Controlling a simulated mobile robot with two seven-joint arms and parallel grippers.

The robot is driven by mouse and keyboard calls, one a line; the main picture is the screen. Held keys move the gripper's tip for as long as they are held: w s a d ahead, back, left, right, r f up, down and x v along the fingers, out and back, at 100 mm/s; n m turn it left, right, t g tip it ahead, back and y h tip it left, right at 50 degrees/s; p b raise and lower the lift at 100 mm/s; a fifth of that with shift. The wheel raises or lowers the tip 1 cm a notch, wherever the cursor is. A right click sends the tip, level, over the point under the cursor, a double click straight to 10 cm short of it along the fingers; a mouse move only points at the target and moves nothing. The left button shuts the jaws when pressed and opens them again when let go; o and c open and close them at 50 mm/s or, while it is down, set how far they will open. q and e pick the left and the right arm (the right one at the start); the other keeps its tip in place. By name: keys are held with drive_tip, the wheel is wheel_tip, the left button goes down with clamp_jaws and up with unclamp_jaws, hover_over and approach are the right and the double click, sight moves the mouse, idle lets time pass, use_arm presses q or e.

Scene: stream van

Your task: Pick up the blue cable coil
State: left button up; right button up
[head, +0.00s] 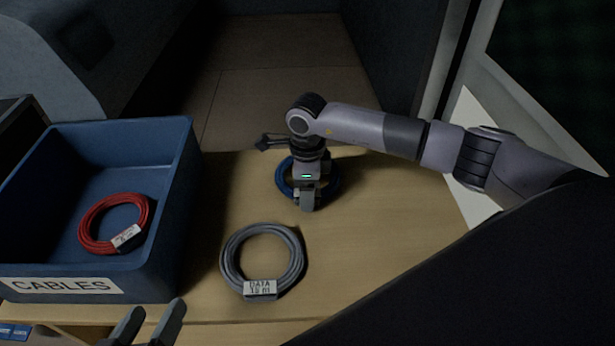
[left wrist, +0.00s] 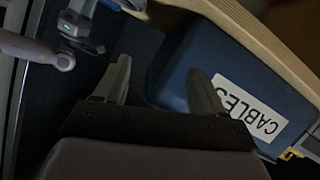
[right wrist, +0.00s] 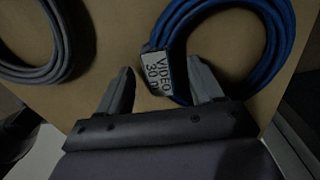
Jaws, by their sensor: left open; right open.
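The blue cable coil (head: 333,182) lies on the wooden table, partly hidden under my right gripper in the head view. In the right wrist view the coil (right wrist: 275,45) shows large, with a white label reading VIDEO 30 m (right wrist: 160,72). My right gripper (head: 307,200) is over the coil, pointing down. Its open fingers (right wrist: 163,85) stand on either side of the label in the picture; whether they touch the coil I cannot tell. My left gripper (head: 150,322) is open and empty at the bottom left, in front of the blue bin; its fingers also show in the left wrist view (left wrist: 160,85).
A blue bin (head: 168,215) labelled CABLES stands at the left with a red cable coil (head: 85,225) inside. A grey cable coil (head: 230,270) labelled DATA lies on the wooden table (head: 390,220) in front of the blue coil. The table right of the blue coil is bare.

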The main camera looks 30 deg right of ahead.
clamp_jaws()
drive_tip(key=shift+r, duration=0.1)
